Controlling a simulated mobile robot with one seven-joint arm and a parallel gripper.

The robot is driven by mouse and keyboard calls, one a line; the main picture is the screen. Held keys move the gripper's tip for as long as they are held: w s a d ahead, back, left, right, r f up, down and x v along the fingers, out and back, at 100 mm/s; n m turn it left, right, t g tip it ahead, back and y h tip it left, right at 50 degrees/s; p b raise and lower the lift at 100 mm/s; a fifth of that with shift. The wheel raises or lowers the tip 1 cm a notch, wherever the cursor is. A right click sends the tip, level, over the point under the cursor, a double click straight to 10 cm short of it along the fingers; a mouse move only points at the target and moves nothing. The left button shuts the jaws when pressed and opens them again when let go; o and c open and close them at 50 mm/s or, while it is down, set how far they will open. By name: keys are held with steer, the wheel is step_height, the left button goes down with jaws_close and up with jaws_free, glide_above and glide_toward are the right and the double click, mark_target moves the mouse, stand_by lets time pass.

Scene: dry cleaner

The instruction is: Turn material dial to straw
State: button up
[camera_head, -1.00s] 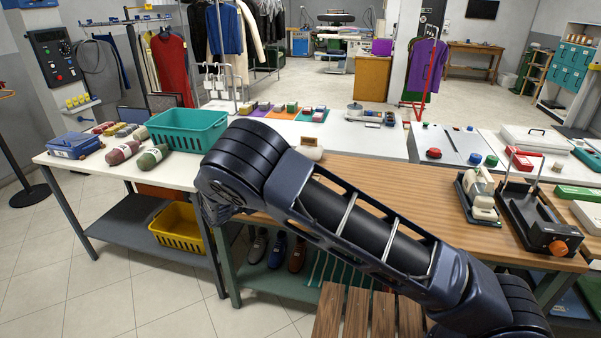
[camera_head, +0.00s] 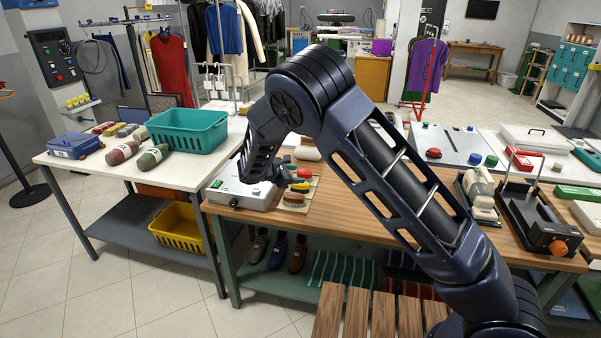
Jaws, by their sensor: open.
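A white-grey control box (camera_head: 238,194) sits at the left end of the wooden workbench. It carries a small green part (camera_head: 217,184) and a small dark part (camera_head: 233,202) on its top. I cannot tell which part is the material dial, and no straw marking can be read. My gripper (camera_head: 285,181) is open, just above the right side of the box, with its fingers pointing right and down. It looks empty. My wrist hides part of the box's back and top.
Brushes on a small board (camera_head: 297,196) lie right beside the box and my gripper. A teal basket (camera_head: 187,131) stands on the white table to the left. The middle of the wooden workbench (camera_head: 350,212) is clear. A black device with an orange knob (camera_head: 557,247) stands at the right.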

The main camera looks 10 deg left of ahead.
steer(key=shift+w+d+r+m+g, duration=0.15)
steer(key=shift+w+d+r, duration=0.1)
steer(key=shift+d, duration=0.3)
steer(key=shift+w+d+r+m+g, duration=0.1)
steer(key=shift+d+r+m+g, duration=0.1)
steer(key=shift+d, duration=0.3)
steer(key=s+d+r+m+g+y, duration=0.1)
steer(key=d+r+m+g, duration=0.2)
steer(key=d+r+m, duration=0.85)
steer(key=d+r+g+y, duration=0.2)
steer(key=d+r+g, duration=0.25)
steer(key=d, duration=1.65)
steer(key=s+d+r+m+y, duration=0.3)
steer(key=s+d+r+m, duration=0.3)
steer(key=s+d, duration=0.6)
steer(key=s+d+m+t, duration=0.1)
steer(key=s+d+m, duration=0.2)
steer(key=s, duration=0.4)
steer(key=s+d+r+m+t+y, duration=0.1)
steer(key=s+d+m, duration=0.2)
steer(key=s, duration=0.4)
steer(key=shift+d+r, duration=0.3)
steer(key=shift+d, duration=0.2)
